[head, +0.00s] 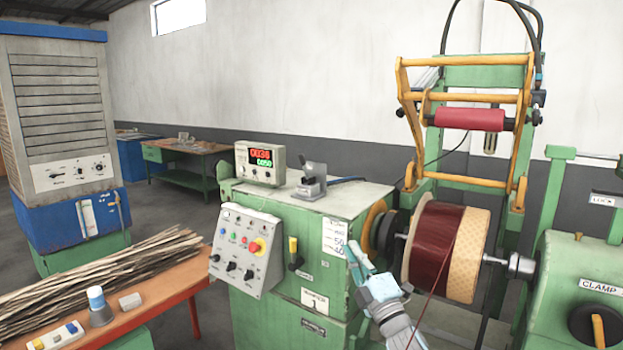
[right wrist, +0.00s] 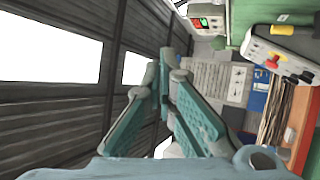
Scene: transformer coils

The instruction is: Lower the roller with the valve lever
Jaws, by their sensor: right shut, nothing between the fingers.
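The red roller (head: 470,118) sits in the orange hinged frame (head: 406,88), raised above the coil (head: 432,245) and apart from it. A grey valve (head: 312,182) with a small lever on top and a blue hose stands on the green machine's top; I take it to be the valve lever. My right gripper (head: 354,256) is in front of the machine, below and right of the valve and left of the coil. It is shut and empty. Its teal fingers (right wrist: 168,78) meet in the right wrist view. My left gripper is not in view.
A counter display (head: 261,163) stands left of the valve. A control panel (head: 244,250) with knobs and a red button is on the machine's front left. A bench (head: 165,300) with wooden strips is at the left. The clamp housing (head: 580,285) is at the right.

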